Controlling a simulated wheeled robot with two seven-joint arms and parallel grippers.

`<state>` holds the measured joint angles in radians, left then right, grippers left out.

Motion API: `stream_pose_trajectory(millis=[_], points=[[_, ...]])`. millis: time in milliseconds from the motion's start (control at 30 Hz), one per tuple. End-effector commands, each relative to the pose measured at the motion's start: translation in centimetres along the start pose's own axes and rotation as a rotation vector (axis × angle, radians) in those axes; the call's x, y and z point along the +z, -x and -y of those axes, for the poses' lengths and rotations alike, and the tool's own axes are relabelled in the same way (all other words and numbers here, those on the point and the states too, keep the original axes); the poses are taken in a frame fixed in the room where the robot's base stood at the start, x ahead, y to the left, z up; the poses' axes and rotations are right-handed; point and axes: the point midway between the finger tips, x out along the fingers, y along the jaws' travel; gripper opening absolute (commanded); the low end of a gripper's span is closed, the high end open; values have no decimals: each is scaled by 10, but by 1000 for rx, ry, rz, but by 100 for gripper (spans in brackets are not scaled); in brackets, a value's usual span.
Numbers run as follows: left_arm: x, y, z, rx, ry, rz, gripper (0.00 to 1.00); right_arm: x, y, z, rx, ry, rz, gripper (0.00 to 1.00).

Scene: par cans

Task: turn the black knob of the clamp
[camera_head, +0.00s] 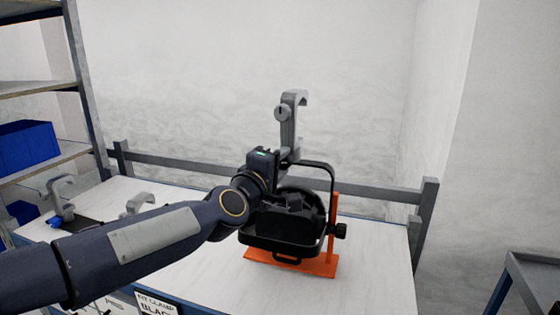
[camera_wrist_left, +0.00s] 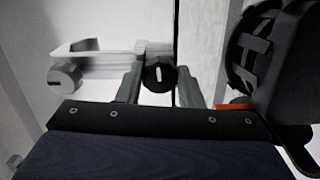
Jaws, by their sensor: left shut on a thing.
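The grey hook clamp (camera_head: 289,125) stands upright on top of the black yoke (camera_head: 322,166) of a par can (camera_head: 282,228). In the left wrist view the clamp (camera_wrist_left: 105,62) lies sideways, with a grey knob (camera_wrist_left: 64,77) at left and the black knob (camera_wrist_left: 158,76), marked with a white line, in the middle. My left gripper (camera_wrist_left: 160,88) is shut on the black knob, one finger on each side. In the head view my left gripper (camera_head: 266,160) is at the clamp's base and hides the black knob. My right gripper is not in view.
The par can sits in an orange stand (camera_head: 322,265) on the white bench (camera_head: 375,265). Loose grey clamps (camera_head: 60,190) lie at the bench's left, partly behind my arm. A grey rail (camera_head: 375,190) runs along the back. A shelf with a blue bin (camera_head: 25,148) stands at left.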

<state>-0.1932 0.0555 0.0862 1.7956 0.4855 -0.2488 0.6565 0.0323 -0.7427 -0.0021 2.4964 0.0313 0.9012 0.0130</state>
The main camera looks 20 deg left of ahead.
Motion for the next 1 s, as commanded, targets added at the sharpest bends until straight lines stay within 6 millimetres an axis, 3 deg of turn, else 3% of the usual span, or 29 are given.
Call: stream_pose_trajectory(millis=[1000], points=[[-1, 0, 1, -3, -965, 1, 10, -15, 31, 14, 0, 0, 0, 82]])
